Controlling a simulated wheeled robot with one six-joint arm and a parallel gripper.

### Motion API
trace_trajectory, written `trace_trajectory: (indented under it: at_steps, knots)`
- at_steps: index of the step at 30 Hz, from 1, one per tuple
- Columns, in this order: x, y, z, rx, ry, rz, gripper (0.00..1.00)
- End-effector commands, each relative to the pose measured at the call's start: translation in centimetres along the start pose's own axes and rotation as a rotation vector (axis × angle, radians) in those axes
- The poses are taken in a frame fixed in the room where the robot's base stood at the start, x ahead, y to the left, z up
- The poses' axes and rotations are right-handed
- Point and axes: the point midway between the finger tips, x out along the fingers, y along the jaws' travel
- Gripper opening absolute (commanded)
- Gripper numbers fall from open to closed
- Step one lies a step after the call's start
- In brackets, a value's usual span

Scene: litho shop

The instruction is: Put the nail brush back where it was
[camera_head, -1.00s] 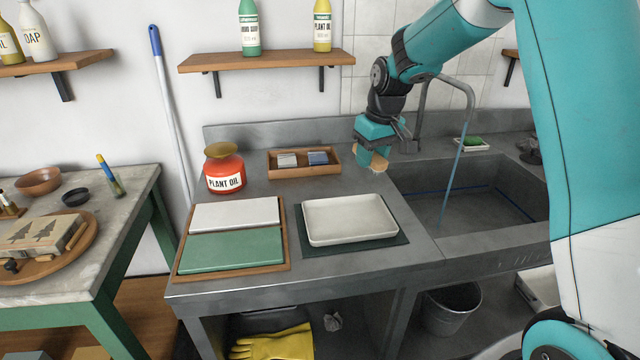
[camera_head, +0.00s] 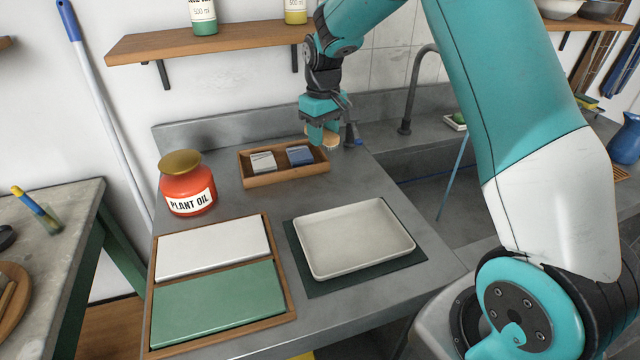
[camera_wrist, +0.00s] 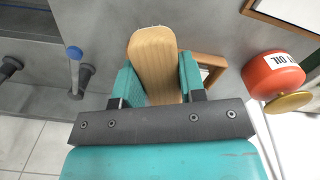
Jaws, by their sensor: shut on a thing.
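My gripper (camera_head: 322,134) is shut on the nail brush (camera_head: 332,142), whose pale wooden back shows plainly between the fingers in the wrist view (camera_wrist: 153,62). Its bristles cannot be made out. The gripper holds it over the back of the grey counter, close to the right end of a small wooden tray (camera_head: 285,179). I cannot tell whether the brush touches the counter. The tray holds a grey block (camera_head: 263,161) and a blue block (camera_head: 300,155).
A red plant oil jar (camera_head: 187,185) stands left of the tray. In front are a white shallow tray (camera_head: 352,238) on a dark mat and a wooden-framed board with white and green slabs (camera_head: 218,300). The sink and tap (camera_head: 408,95) lie right. A shelf (camera_head: 200,45) hangs above.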

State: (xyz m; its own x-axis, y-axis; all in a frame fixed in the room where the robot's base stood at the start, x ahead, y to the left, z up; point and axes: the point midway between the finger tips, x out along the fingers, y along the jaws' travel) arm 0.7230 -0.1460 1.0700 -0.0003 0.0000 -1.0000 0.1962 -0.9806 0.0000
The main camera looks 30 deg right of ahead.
Motion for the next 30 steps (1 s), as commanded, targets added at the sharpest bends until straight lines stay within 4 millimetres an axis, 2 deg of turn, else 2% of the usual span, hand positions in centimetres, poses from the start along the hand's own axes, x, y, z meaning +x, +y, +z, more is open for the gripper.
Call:
trace_trajectory:
  at_steps: [1,6,12,17,24,30]
  knots:
    - [1.4,-0.1,0.2,0.0,-0.009,-0.003,0.1]
    - [6.2,0.1,0.2,0.002,-0.007,-0.002,0.1]
    - [10.6,0.2,0.2,0.004,-0.003,-0.001,0.1]
    - [12.0,0.3,0.1,0.005,0.0,0.0,0.1]
    - [15.2,0.3,0.1,0.005,-0.001,-0.001,0.1]
    - [15.7,0.3,0.1,0.005,0.001,0.0,0.1]
